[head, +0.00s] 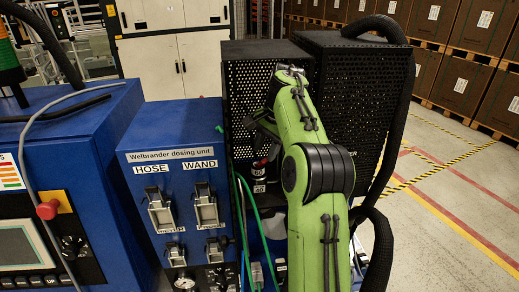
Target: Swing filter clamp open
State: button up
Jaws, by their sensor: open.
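My gripper (266,156) is small in the head view, at the end of my green arm, in front of the black perforated cabinet. It is open and points down towards a small dark fitting with a red part (260,164). A small white label (259,188) sits just below this fitting. I cannot tell whether the fitting is the filter clamp, or whether the gripper touches it. My arm hides much of the area to the right, and no other filter clamp can be made out.
The blue Welbrander dosing unit (172,174) stands left of my arm, with metal holders under HOSE (160,214) and WAND (206,210). Green hoses (246,212) hang beside it. A blue control console (88,150) stands far left. Open floor (440,195) lies right.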

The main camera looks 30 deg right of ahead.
aim_at(259, 164)
jog(key=x, duration=0.1)
jog(key=b+x, duration=0.1)
jog(key=x, duration=0.1)
jog(key=b+x, duration=0.1)
jog(key=shift+w+a+f, duration=0.1)
jog(key=shift+a, duration=0.15)
jog(key=shift+w+f, duration=0.2)
jog(key=shift+f, duration=0.1)
jog(key=shift+r, duration=0.1)
grip_shut()
jog(key=shift+s, duration=0.1)
